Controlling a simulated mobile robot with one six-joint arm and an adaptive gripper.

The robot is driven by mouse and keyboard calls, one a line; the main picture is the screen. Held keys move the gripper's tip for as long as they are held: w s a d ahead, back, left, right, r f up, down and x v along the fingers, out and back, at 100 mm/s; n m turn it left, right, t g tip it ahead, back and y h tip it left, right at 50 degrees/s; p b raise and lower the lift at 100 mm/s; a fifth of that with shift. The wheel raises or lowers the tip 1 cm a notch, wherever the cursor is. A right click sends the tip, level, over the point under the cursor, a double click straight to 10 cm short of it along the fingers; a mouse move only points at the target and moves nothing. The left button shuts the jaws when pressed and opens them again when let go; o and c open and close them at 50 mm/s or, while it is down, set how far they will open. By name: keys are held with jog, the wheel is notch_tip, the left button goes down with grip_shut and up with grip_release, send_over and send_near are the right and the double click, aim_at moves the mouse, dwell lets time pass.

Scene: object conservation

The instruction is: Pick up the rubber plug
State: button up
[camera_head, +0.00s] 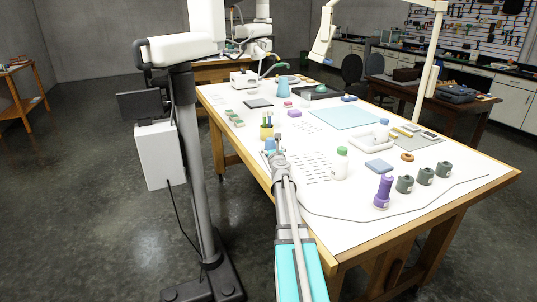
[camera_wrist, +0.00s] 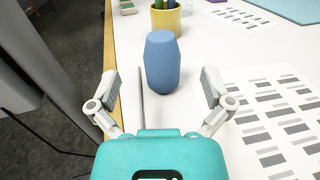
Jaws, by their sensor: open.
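A blue, barrel-shaped object (camera_wrist: 162,62) stands upright on the white tabletop in the wrist view. It may be the rubber plug, but I cannot tell for certain. It also shows in the head view (camera_head: 270,144), partly hidden by my gripper. My gripper (camera_wrist: 160,88) is open and empty, with one finger to each side of the picture and the blue object ahead between them. I see a gap between each finger and the object. In the head view my gripper (camera_head: 277,160) is near the table's left edge.
A yellow cup (camera_head: 267,132) with pens stands just beyond the blue object. A white bottle with a green cap (camera_head: 340,165), a purple flashlight-like object (camera_head: 383,192) and dark grey cylinders (camera_head: 405,184) stand to the right. Printed sheets lie flat beside my gripper.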

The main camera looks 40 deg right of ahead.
aim_at(270, 147)
jog(key=shift+f+b, duration=1.7)
jog(key=shift+f, duration=0.35)
jog(key=shift+w+d+r, duration=0.2)
jog(key=shift+w+d, duration=0.05)
jog(key=shift+w, duration=0.3)
jog(key=shift+d, duration=0.1)
jog(key=shift+x, duration=3.15)
jog(key=shift+c, duration=0.3)
jog(key=c, duration=0.8)
